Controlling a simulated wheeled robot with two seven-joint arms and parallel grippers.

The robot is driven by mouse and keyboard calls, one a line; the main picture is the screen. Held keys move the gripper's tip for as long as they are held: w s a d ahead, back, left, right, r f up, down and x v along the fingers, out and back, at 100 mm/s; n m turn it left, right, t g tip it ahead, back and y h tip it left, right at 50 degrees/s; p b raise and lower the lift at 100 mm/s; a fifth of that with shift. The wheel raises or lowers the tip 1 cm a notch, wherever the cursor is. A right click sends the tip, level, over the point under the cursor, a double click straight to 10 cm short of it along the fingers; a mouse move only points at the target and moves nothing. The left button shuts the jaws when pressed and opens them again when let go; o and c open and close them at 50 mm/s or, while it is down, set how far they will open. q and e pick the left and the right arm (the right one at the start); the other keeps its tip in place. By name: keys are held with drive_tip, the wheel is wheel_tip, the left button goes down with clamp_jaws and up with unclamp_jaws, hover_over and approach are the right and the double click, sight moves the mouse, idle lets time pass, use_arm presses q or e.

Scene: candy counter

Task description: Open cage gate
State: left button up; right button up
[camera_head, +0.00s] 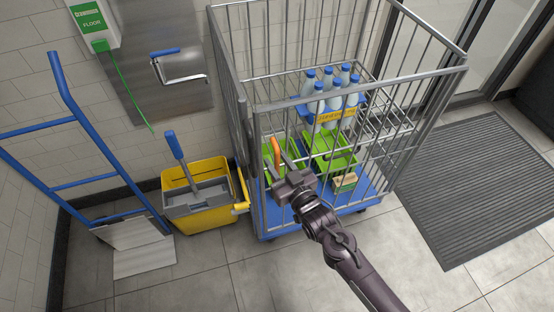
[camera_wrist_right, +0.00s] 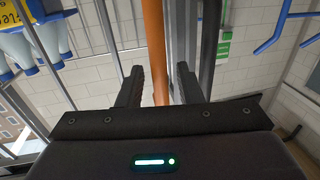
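The wire roll cage (camera_head: 262,108) stands at the centre of the head view with a barred front. An orange handle (camera_head: 276,148) sits upright at the front left of the cage, and it also shows in the wrist view (camera_wrist_right: 154,40). My right gripper (camera_head: 282,165) is at this handle. In the wrist view the two fingers (camera_wrist_right: 160,88) are apart, with the orange bar between them and a gap on its right side. The gripper partly hides the handle's lower end. My left gripper is out of view.
Inside the cage are bottles (camera_head: 330,95) on a wire shelf, green crates (camera_head: 330,150) and a blue base (camera_head: 352,200). A yellow mop bucket (camera_head: 205,212) stands close on the left, beside a blue hand truck (camera_head: 98,180). The floor in front is clear; a grey mat (camera_head: 480,190) lies right.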

drive_tip(key=shift+w+a, duration=0.25)
drive_tip(key=shift+w, duration=0.1)
clamp_jaws()
